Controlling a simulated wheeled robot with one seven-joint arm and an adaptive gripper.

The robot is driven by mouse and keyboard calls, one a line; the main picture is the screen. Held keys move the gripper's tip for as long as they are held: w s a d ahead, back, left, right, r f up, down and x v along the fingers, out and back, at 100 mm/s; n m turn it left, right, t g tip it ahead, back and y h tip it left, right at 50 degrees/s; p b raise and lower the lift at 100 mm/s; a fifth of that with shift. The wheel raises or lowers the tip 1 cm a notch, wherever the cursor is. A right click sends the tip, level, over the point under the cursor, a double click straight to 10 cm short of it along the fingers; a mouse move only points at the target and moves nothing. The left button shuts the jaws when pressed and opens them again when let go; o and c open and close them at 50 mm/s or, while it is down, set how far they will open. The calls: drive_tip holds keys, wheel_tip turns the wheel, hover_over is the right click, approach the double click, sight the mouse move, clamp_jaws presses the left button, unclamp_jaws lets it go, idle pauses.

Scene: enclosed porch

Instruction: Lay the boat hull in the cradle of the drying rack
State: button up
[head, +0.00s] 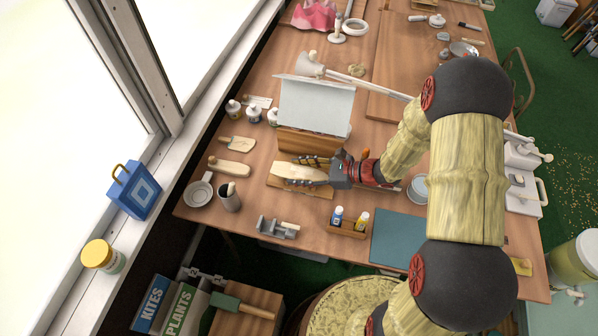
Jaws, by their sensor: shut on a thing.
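My gripper (293,171) reaches in from the right over the table, its two dark fingers on either side of a pale wooden piece that looks like the boat hull (283,171). The fingers are shut on it. The hull lies level over a brown wooden board or base (273,183); whether it touches this is hard to tell. Part of the hull is hidden by the fingers. I cannot clearly make out the drying rack's cradle; the brown base under the hull may belong to it.
A wooden box with a pale upright panel (315,105) stands just behind my gripper. A pale wooden piece (230,168), cup (229,198) and grey metal device (278,228) are left and front. A bottle caddy (346,230) and blue-green mat (398,238) are front right.

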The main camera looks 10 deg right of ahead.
sight(314, 176)
drive_tip(key=shift+s+f, duration=0.2)
drive_tip(key=shift+f, duration=0.1)
drive_tip(key=o, duration=1.3)
drive_tip(key=shift+r, duration=0.1)
drive_tip(key=shift+c, duration=0.2)
drive_tip(key=shift+o, duration=1.1)
drive_tip(key=shift+w, duration=0.1)
drive_tip(key=o, duration=0.4)
drive_tip(key=shift+r, duration=0.1)
drive_tip(key=shift+s+d+r+p, duration=0.3)
drive_tip(key=shift+d+r+p, duration=0.35)
drive_tip(key=shift+d, duration=0.05)
drive_tip(key=shift+s+d+r+p, duration=0.3)
drive_tip(key=shift+d+r+p, duration=0.3)
drive_tip(key=shift+d+p, duration=0.1)
drive_tip(key=shift+s+d+r+p, duration=0.3)
drive_tip(key=shift+d+r+p, duration=0.35)
drive_tip(key=shift+d, duration=0.05)
